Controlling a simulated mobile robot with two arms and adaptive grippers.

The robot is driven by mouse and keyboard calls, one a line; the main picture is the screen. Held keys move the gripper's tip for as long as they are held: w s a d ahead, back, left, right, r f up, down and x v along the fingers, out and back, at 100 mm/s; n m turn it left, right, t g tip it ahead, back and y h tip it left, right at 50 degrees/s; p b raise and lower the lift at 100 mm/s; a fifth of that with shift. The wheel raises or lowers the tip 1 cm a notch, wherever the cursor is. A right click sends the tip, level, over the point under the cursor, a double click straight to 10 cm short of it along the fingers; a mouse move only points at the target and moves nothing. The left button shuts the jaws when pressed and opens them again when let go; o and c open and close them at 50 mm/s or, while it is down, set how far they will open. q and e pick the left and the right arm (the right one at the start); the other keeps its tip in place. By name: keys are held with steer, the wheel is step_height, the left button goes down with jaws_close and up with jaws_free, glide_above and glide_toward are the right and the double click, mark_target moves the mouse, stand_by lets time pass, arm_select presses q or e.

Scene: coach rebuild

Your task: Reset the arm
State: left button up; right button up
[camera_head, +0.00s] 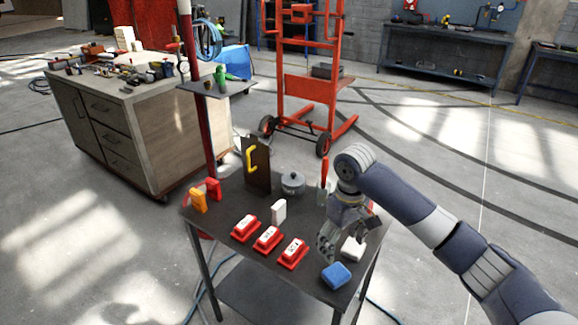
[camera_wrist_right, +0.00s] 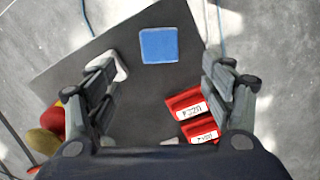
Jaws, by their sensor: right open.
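My right gripper (camera_head: 336,243) is above the right part of the dark table (camera_head: 228,211), pointing down. In the right wrist view the gripper (camera_wrist_right: 160,95) has its two fingers wide apart with nothing between them. A blue block (camera_head: 337,275) lies at the table's front right corner; it also shows in the right wrist view (camera_wrist_right: 159,45), ahead of the fingers. A white block (camera_head: 353,248) lies beside the gripper, partly hidden behind a finger in the wrist view. My left gripper is in neither view.
Three red labelled trays (camera_head: 267,238) stand in a row at the table's front. A white upright block (camera_head: 279,211), a grey pot (camera_head: 293,183), a dark board with a yellow handle (camera_head: 257,165) and orange and red pieces (camera_head: 199,200) stand behind. An orange hand truck (camera_head: 311,87) stands beyond.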

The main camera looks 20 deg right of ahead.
steer(key=s+a+f+n+t+y, duration=0.1)
steer(key=s+a+f+t+y, duration=0.1)
steer(key=s+a+f, duration=1.1)
steer(key=s+d+r+m+t+h, duration=0.1)
steer(key=s+d+m, duration=0.1)
steer(key=s+d, duration=0.35)
steer(key=s+d+r+m+t+h, duration=0.1)
steer(key=s+d, duration=0.1)
steer(key=s, duration=0.7)
step_height(320, 180, down, 26)
steer(key=s+g, duration=0.1)
steer(key=g, duration=0.1)
steer(key=s+d+f+g, duration=0.1)
steer(key=s+d+f, duration=0.1)
steer(key=s+f, duration=1.4)
steer(key=shift+s+f+n, duration=0.15)
steer(key=shift+s+n, duration=0.15)
steer(key=shift+s, duration=0.1)
steer(key=shift+d, duration=0.1)
